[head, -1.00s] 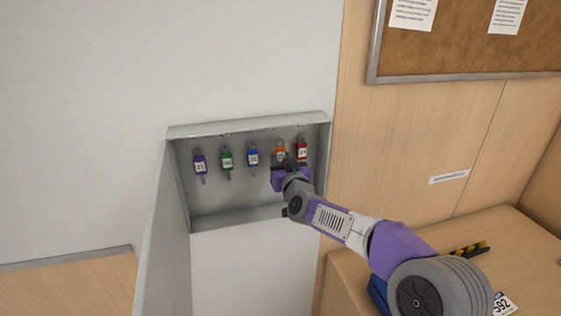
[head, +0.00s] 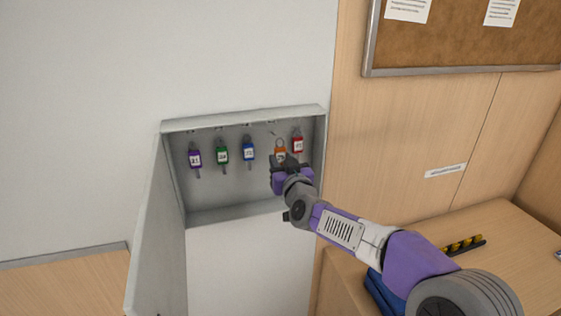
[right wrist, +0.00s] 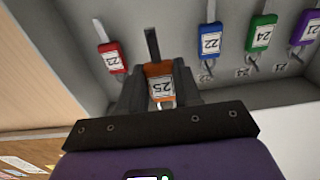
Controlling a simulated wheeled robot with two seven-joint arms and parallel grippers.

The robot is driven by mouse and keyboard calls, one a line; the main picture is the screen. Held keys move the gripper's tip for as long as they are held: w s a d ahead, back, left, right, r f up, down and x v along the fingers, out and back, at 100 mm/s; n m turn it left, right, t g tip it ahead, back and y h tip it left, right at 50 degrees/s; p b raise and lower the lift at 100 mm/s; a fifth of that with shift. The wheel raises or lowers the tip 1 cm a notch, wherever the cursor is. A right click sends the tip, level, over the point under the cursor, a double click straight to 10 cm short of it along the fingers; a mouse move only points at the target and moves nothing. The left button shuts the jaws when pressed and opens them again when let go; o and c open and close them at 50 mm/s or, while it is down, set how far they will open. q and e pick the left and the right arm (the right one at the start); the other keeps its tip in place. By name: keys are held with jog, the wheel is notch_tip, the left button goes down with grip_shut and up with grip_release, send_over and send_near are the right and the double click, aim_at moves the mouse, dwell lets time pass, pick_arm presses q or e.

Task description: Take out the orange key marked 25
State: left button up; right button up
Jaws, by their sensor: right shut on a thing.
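The orange key (head: 280,151) marked 25 is in the open key cabinet (head: 245,213), between the blue and red keys. It also shows in the right wrist view (right wrist: 161,85), with its label upside down between my fingers. My right gripper (head: 285,165) is shut on the orange key's tag. In the head view its ring shows above the tag and looks a little clear of the hook; I cannot be sure that it is free. The gripper hides the lower part of the key. My left gripper is not in view.
A purple key (head: 195,158), a green key (head: 221,155) and a blue key (head: 248,151) hang to the left, and a red key (head: 297,145) hangs close on the right. The cabinet door (head: 158,240) stands open at left. A wooden counter (head: 500,235) is at right.

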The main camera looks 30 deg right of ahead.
jog(key=shift+v, duration=1.1)
